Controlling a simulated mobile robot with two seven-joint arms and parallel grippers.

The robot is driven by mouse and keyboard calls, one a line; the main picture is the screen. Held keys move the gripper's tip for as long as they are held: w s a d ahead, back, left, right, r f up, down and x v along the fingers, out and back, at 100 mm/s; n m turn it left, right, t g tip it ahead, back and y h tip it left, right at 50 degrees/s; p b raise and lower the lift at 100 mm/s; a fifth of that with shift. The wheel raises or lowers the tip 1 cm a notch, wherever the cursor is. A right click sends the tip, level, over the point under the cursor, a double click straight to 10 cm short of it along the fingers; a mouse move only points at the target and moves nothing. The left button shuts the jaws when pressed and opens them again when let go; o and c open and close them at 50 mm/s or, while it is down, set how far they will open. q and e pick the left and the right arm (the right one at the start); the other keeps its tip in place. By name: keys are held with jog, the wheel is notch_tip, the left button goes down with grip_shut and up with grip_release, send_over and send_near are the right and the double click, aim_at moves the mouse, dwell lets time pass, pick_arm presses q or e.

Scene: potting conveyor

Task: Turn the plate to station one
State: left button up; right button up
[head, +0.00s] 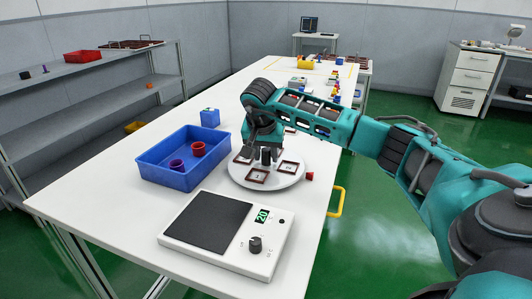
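The round white plate (275,180) lies on the white table in the head view, with several brown-rimmed square stations around its top. One square frame (257,176) shows at its front; the marks on the stations are too small to read for sure. A dark upright knob (266,157) stands near the plate's middle. My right gripper (258,150) points down over the back of the plate, close to the knob. Its fingers are dark and blend with the knob, so I cannot tell contact or opening. It hides part of the plate's back. My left gripper is out of view.
A blue bin (163,178) with red and purple pots stands left of the plate. A white scale (207,253) with a dark pad and green display is in front. A blue box (210,117) stands behind; a small red piece (309,176) lies right of the plate.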

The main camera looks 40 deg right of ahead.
jog(key=shift+c, duration=0.2)
grip_shut()
dwell(0.3)
